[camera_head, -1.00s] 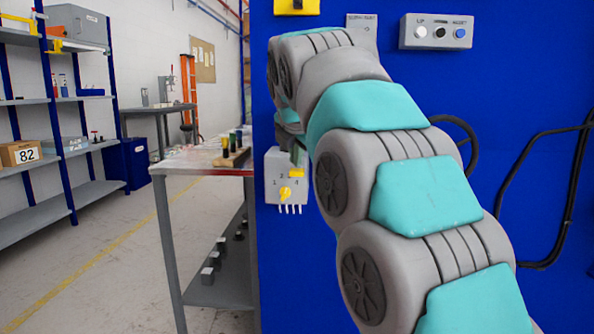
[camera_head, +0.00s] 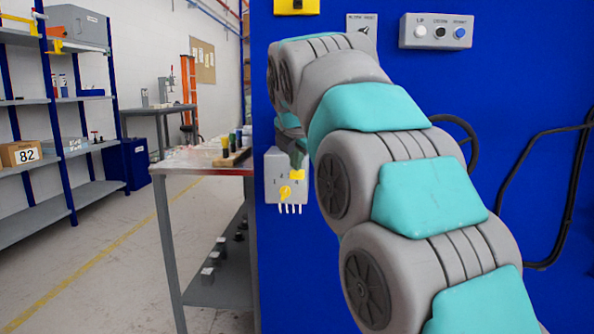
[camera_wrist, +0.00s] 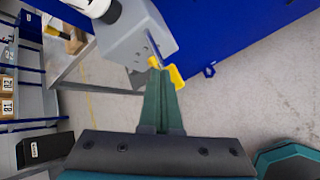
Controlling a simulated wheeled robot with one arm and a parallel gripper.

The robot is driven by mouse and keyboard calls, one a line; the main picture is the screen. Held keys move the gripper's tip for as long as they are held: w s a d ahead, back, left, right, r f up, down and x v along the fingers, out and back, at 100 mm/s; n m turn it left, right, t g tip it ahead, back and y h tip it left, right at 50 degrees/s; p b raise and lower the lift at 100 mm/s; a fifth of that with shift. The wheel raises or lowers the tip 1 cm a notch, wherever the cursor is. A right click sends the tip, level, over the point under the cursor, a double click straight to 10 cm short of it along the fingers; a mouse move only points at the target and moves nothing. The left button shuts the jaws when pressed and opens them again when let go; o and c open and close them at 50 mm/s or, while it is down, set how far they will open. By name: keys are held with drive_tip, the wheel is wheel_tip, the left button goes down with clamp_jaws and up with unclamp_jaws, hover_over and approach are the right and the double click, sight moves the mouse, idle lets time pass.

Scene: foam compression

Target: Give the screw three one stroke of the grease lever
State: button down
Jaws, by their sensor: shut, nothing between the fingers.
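The grey grease box (camera_head: 271,166) is fixed to the blue machine wall. It carries a yellow selector knob (camera_head: 285,192) below small numbers, and a yellow lever (camera_head: 297,175) at its upper right. The knob's exact setting is too small to read. In the wrist view the box (camera_wrist: 133,40) is at the upper middle, with the yellow lever (camera_wrist: 177,77) at its lower edge. My gripper (camera_wrist: 161,74) is shut and empty. Its dark green fingertips are right at the lever and partly cover it. I cannot tell whether they touch. In the head view my arm hides most of my gripper.
A grey table (camera_head: 205,171) stands just left of the box, with bottles on it. A button panel (camera_head: 436,31) and a dial plate (camera_head: 362,29) are higher on the blue wall. Black cables hang at the right. Shelves (camera_head: 60,155) stand at the far left beyond open floor.

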drive_tip(key=shift+f+b, duration=0.3)
drive_tip(key=shift+f, duration=0.55)
idle(1.1)
drive_tip(key=shift+r, duration=0.1)
drive_tip(key=shift+r+p, duration=1.65)
drive_tip(key=shift+p, duration=0.45)
wheel_tip(320, 180, up, 3)
drive_tip(key=p, duration=0.2)
drive_tip(key=shift+f+p, duration=0.1)
drive_tip(key=shift+p, duration=0.25)
drive_tip(key=shift+r+p, duration=0.5)
drive_tip(key=shift+r, duration=0.55)
